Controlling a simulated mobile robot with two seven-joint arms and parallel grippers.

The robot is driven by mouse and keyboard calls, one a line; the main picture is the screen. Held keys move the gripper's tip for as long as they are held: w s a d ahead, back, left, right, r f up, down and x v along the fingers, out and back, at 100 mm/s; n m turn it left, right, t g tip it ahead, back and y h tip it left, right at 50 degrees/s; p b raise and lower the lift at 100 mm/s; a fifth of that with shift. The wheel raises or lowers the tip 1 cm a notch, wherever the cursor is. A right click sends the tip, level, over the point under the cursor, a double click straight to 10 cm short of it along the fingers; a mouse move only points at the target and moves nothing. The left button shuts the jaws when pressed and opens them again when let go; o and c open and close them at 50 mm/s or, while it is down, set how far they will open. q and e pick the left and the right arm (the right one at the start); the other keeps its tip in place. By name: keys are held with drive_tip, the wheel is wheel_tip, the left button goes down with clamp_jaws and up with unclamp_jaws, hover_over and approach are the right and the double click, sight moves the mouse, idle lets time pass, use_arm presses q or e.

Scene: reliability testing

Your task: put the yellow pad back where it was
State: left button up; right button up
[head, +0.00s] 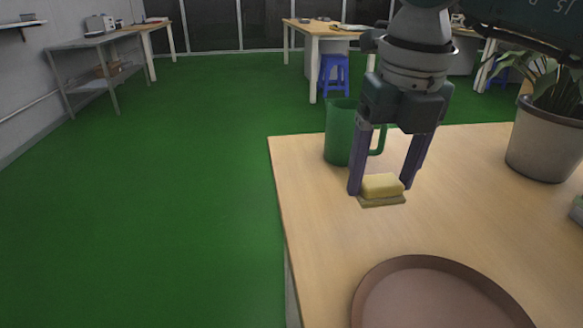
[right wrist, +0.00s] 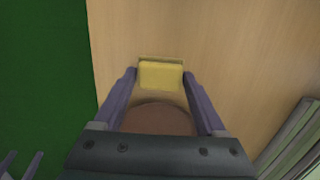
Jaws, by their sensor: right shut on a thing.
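The yellow pad (head: 382,186) is a small block with a duller base layer under it. My right gripper (head: 380,187) is shut on it, one purple finger at each side. The right wrist view also shows the yellow pad (right wrist: 161,75) between the fingertips (right wrist: 160,76). The pad is over the wooden table (head: 470,230); I cannot tell whether its underside touches the top.
A green mug (head: 341,132) stands just behind the right gripper. A brown round tray (head: 440,295) lies at the front of the table. A potted plant (head: 545,140) stands at the right. The table's left edge is close by; the tabletop between mug, tray and pot is clear.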

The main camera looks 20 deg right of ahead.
sight(372, 228)
wheel_tip(372, 228, down, 5)
drive_tip(key=shift+f+b, duration=0.1)
drive_tip(key=shift+b, duration=0.4)
drive_tip(key=o, duration=1.1)
drive_tip(key=shift+o, duration=0.2)
